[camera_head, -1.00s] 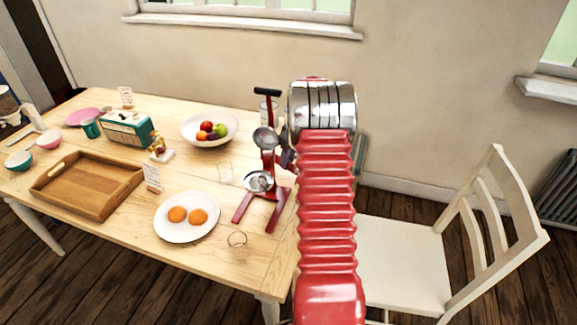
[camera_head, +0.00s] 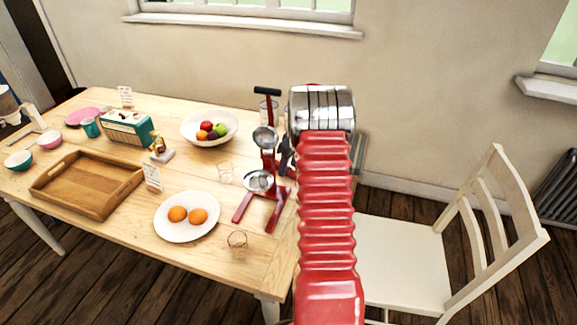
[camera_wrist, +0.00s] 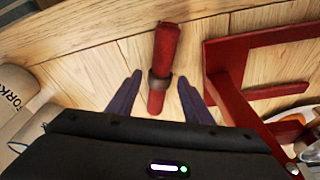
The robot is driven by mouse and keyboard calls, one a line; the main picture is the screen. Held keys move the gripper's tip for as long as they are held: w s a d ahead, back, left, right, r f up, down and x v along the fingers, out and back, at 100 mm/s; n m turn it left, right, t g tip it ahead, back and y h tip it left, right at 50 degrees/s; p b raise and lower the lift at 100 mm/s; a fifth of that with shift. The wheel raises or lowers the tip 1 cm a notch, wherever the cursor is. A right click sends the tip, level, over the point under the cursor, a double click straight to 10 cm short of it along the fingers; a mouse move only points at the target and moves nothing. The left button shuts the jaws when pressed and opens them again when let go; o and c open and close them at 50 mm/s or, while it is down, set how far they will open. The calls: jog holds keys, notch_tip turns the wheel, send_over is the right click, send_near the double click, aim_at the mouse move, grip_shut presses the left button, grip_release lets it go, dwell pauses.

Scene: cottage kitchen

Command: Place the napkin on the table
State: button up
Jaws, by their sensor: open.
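A rolled red napkin (camera_wrist: 165,50) with a brown ring around it lies on the wooden table, seen in the wrist view. My gripper (camera_wrist: 159,82) is open, with one dark finger on each side of the napkin's near end. The fingers appear apart from the napkin; I cannot tell their exact height. In the head view my arm hides the napkin and most of my gripper. The table (camera_head: 232,265) shows bare wood at its front right.
A red juicer stand (camera_head: 271,170) is close to my gripper's right in the wrist view. Pale labelled canisters (camera_wrist: 84,82) stand on its left. A plate with two oranges (camera_head: 187,232), a fruit bowl (camera_head: 187,128), a wooden tray (camera_head: 110,199) and a glass (camera_head: 237,240) occupy the table.

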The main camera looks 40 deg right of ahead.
jog(key=v, duration=1.2)
jog(key=shift+r, duration=0.1)
dwell(0.8)
